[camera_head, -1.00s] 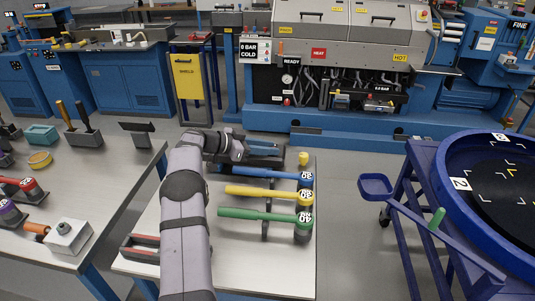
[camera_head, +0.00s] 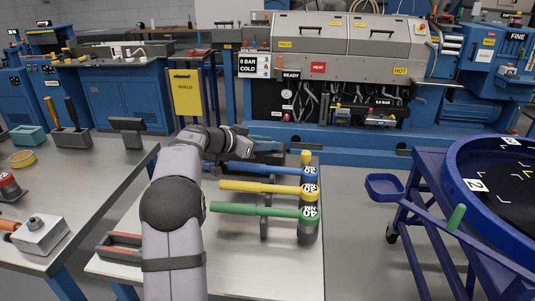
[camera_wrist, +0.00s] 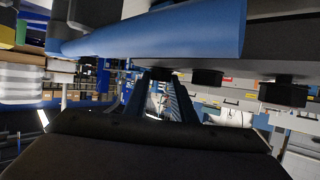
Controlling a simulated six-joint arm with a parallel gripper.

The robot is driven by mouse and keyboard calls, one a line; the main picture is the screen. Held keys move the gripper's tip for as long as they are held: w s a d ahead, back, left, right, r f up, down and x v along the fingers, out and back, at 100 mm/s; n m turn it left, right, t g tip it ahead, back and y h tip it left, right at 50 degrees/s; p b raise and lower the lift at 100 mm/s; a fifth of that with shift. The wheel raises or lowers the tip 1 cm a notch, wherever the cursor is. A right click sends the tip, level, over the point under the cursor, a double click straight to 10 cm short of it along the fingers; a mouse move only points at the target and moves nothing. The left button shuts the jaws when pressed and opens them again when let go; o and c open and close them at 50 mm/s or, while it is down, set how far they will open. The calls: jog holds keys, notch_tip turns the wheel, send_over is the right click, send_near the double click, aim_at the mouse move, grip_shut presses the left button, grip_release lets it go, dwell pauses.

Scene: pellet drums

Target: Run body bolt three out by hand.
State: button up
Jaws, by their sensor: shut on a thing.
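Which number each bolt has cannot be read.
A large blue rounded part (camera_wrist: 170,32) crosses close above the jaws. On the table, blue (camera_head: 265,168), yellow (camera_head: 255,187) and green (camera_head: 250,209) torque wrenches lie in front of the fixture. A blue-rimmed drum stand (camera_head: 460,185) is at right, with open floor between.

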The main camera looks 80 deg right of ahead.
jog(key=shift+r, duration=0.1)
dwell(0.3)
jog(key=o, duration=1.1)
jog(key=shift+c, duration=0.2)
jog(key=b+v, duration=0.2)
jog(key=v, duration=0.5)
jog(key=shift+a+r, duration=0.1)
jog(key=shift+a, duration=0.05)
